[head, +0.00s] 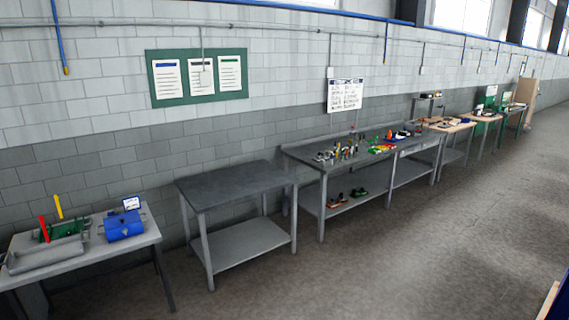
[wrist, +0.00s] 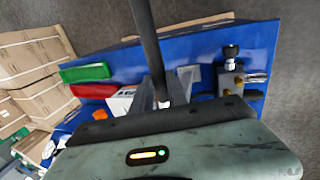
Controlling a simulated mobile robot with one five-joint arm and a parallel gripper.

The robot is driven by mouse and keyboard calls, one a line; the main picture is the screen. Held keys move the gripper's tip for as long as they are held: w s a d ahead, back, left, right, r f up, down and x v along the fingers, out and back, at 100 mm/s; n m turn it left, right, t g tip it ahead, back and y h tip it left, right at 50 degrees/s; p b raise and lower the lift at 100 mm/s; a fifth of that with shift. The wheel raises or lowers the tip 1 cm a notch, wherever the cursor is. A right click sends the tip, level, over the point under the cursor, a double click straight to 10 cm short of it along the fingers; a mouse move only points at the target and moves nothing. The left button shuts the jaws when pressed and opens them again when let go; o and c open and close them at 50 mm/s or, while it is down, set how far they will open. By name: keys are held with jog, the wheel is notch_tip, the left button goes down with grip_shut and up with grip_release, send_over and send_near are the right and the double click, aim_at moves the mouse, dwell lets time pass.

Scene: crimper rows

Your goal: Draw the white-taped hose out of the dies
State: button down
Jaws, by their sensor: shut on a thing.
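In the wrist view, a dark hose (wrist: 147,45) runs from the top edge down to my gripper (wrist: 161,92). My gripper is shut on this hose, with its fingers on either side. A small white patch (wrist: 166,103) shows on it by the fingers; I cannot tell for sure whether it is the white tape. The hose's lower end is hidden behind my gripper's body. No dies can be made out in either view. My gripper is not in the head view.
Below the hose, a blue surface (wrist: 205,47) carries a green block (wrist: 85,73), a red block (wrist: 93,91) and metal fittings (wrist: 231,80). Cardboard boxes (wrist: 35,60) stand at left. In the head view, benches (head: 238,184) line the wall; the floor (head: 430,235) before them is clear.

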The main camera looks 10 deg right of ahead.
jog(key=shift+r+p, duration=2.55)
jog(key=shift+r, duration=0.3)
jog(key=shift+f, duration=0.1)
